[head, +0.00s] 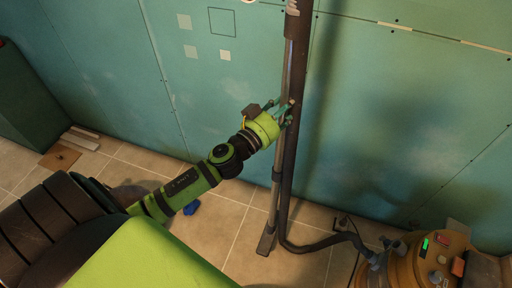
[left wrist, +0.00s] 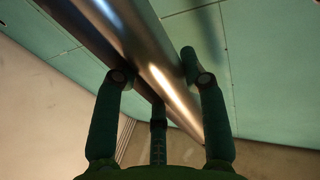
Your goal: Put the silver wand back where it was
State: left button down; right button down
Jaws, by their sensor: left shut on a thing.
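The silver wand (head: 277,185) stands nearly upright and slightly tilted in front of the green wall in the head view. Its lower end has a flat foot (head: 266,242) near the floor; I cannot tell whether it touches. My left gripper (head: 286,115) is shut on the wand at about mid-height. In the left wrist view the shiny wand (left wrist: 155,65) passes between the fingers of my left gripper (left wrist: 158,78). My right gripper is not in view.
The hose bends near the floor towards a yellow-brown machine (head: 400,262) at the lower right. A small blue object (head: 192,208) lies on the tiled floor. Wood offcuts (head: 60,156) lie by the wall at the left, near a dark green box (head: 25,100).

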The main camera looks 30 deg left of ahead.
pick_arm(q)
jog(key=w+a+f+b, duration=0.2)
jog(key=a+f+b, duration=0.2)
jog(key=a+f, duration=0.6)
jog(key=shift+w+a+f+b, duration=0.3)
jog(key=shift+w+a+f, duration=0.1)
jog(key=shift+a, duration=0.45)
jog(key=shift+f, duration=0.1)
jog(key=c, duration=0.7)
grip_release()
jog(key=shift+s+f, duration=0.1)
jog(key=shift+f, duration=0.1)
jog(key=shift+r, duration=0.1)
jog(key=s+a+f+b, duration=0.1)
jog(key=s+b, duration=0.1)
jog(key=s, duration=1)
jog(key=shift+a, duration=0.35)
